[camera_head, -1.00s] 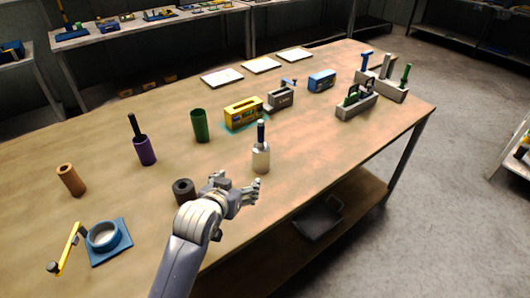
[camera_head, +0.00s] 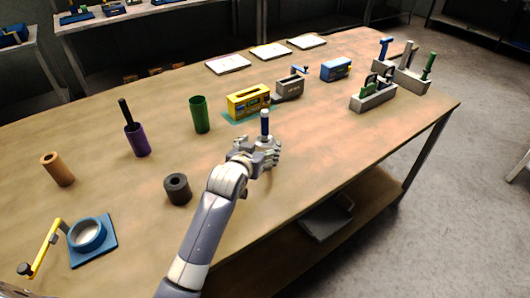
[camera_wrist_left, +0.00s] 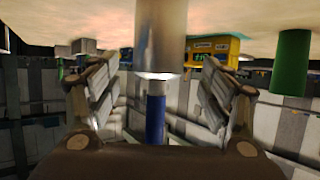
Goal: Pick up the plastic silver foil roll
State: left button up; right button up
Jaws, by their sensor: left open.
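The silver foil roll is a pale upright cylinder with a blue handle (camera_head: 265,122) sticking up from its top. In the head view my left gripper (camera_head: 264,151) hides most of its silver body. In the left wrist view, which is upside down, the silver body (camera_wrist_left: 160,35) hangs from the tabletop and the blue handle (camera_wrist_left: 155,118) points down. My left gripper (camera_wrist_left: 160,78) is open there, with one finger on each side of the roll and visible gaps between. My right gripper is not in view.
The yellow box (camera_head: 248,101) and green cylinder (camera_head: 200,115) stand behind the gripper. A purple cylinder (camera_head: 137,140), a brown one (camera_head: 58,169) and a blue-based fixture (camera_head: 92,240) are farther left. The table's right front is clear.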

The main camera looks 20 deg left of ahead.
aim_at(264, 145)
pick_arm(q)
jog(key=shift+x, duration=1)
jog(key=shift+p+x, duration=0.35)
jog(key=shift+x, duration=0.65)
jog(key=shift+w+d+f, duration=0.15)
jog(key=shift+w+f, duration=0.2)
jog(key=c, duration=1.1)
jog(key=shift+c, duration=1.1)
jog(key=shift+r, duration=0.1)
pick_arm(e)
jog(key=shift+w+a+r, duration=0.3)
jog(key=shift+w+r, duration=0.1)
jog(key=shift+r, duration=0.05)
